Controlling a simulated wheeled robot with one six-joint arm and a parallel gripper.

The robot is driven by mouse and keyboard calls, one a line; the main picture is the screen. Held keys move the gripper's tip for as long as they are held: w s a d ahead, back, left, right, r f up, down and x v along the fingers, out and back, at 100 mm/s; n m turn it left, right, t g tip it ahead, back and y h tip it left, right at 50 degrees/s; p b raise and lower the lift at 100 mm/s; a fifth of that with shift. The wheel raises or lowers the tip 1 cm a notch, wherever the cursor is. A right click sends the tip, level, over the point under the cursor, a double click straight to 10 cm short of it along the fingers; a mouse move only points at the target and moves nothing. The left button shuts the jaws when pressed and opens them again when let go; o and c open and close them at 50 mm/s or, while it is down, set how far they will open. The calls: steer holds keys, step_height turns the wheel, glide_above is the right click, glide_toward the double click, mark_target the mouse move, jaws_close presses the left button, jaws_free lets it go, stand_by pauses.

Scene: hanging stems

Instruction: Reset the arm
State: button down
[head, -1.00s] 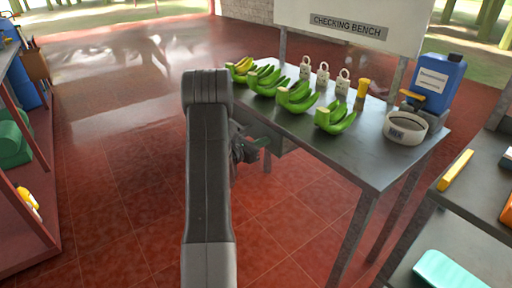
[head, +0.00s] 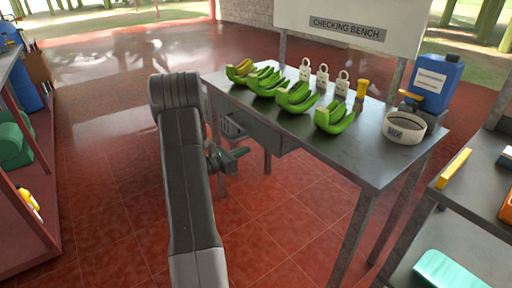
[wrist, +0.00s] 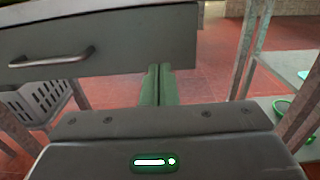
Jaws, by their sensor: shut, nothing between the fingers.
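My gripper (head: 240,153) shows in the head view to the right of my arm, left of the checking bench (head: 372,160) and below its top. In the wrist view my gripper's fingers (wrist: 158,86) are together, with nothing between them. The fingers point toward the bench's drawer front (wrist: 110,38), which has a metal handle. My arm hides part of the floor in the head view.
Several green banana bunches (head: 296,97), white padlocks (head: 322,77), a blue jug (head: 437,82) and a white tape roll (head: 404,127) stand on the bench. A shelf (head: 50,235) is at left. Red tiled floor (head: 115,190) between is clear.

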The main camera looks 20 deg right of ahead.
mark_target(269, 140)
steer(key=v, duration=0.5)
steer(key=shift+d, duration=0.1)
steer(key=x, duration=1.3)
steer(key=shift+w+d, duration=0.1)
steer(key=shift+d, duration=0.1)
